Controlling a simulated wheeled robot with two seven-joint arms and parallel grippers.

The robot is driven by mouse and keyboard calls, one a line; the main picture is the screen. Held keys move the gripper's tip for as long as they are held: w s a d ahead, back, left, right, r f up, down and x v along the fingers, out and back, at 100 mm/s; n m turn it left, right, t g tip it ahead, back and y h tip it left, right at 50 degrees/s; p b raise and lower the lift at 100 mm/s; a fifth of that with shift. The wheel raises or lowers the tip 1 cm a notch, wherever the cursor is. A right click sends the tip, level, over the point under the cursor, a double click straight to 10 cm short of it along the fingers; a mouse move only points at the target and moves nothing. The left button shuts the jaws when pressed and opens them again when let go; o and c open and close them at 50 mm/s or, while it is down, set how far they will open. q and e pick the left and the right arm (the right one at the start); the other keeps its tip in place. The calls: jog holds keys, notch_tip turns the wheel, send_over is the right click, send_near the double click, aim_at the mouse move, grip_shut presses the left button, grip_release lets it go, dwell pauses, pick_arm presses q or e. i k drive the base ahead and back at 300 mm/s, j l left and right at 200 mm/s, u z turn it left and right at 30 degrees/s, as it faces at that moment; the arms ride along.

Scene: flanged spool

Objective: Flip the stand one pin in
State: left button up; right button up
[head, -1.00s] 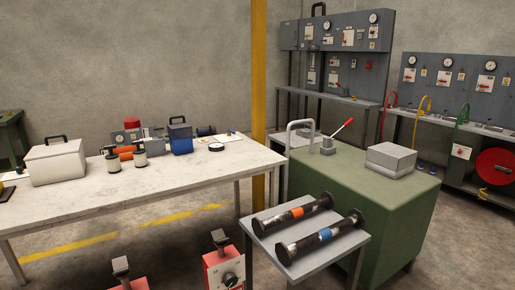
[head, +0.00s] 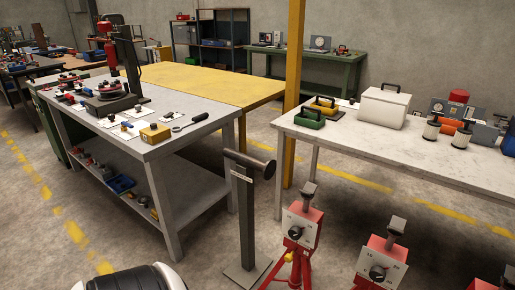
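Red stands with grey blocks on top stand at the lower right of the head view. One stand (head: 302,224) is nearest the middle, with a dark round knob on its pale front plate and red tripod legs. A second stand (head: 380,262) of the same look is to its right. A third (head: 482,286) is cut off at the bottom right edge. Which one is stand one, and any pin position, I cannot tell. Neither of my grippers is in view.
A dark post (head: 246,215) with a horizontal round-ended bar rises from a floor plate left of the stands. A grey workbench (head: 185,140) with tools is at left; a white-topped table (head: 340,130) with cases is behind the stands. Open floor lies between the benches.

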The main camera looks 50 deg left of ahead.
aim_at(289, 256)
jog(key=u, duration=1.45)
